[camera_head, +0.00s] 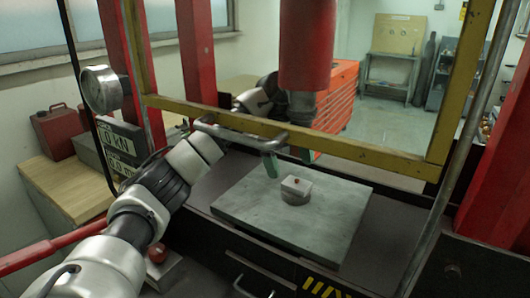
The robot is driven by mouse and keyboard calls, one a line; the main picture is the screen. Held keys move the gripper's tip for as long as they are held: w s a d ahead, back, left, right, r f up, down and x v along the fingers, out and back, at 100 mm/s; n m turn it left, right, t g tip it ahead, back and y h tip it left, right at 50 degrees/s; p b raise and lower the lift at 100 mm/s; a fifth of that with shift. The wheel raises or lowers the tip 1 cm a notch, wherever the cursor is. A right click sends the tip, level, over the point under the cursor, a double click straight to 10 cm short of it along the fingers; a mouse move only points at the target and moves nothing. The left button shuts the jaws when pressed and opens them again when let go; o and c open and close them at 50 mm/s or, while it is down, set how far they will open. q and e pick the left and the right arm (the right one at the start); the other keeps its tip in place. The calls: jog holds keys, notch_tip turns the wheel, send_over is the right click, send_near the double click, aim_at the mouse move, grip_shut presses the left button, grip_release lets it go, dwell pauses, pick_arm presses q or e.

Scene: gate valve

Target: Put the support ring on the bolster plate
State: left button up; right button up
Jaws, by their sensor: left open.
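The bolster plate (250,212) is a flat grey-green slab lying on the dark press bed. A small light grey piece (296,190) sits on it near the middle, with a rounded lower part, a blocky top and a reddish spot. I take the rounded part to be the support ring, but its shape is too small to be sure. My left gripper (287,159) is open, its green-tipped fingers pointing down just above and behind this piece, apart from it. The guard frame and ram partly hide my left wrist. My right gripper is not in view.
The yellow guard frame (390,163) with its metal handle crosses in front of my left arm. The red ram (305,45) hangs over the plate. Red posts stand at both sides, and a gauge (101,89) is at left. The plate's right and front parts are clear.

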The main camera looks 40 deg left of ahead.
pick_arm(q)
jog(key=w+a, duration=0.1)
jog(key=a, duration=0.2)
jog(key=w+a, duration=0.1)
jog(key=a, duration=0.3)
jog(key=w+a, duration=0.1)
jog(key=a, duration=0.3)
jog(key=shift+w+f, duration=0.2)
jog(key=shift+w, duration=0.2)
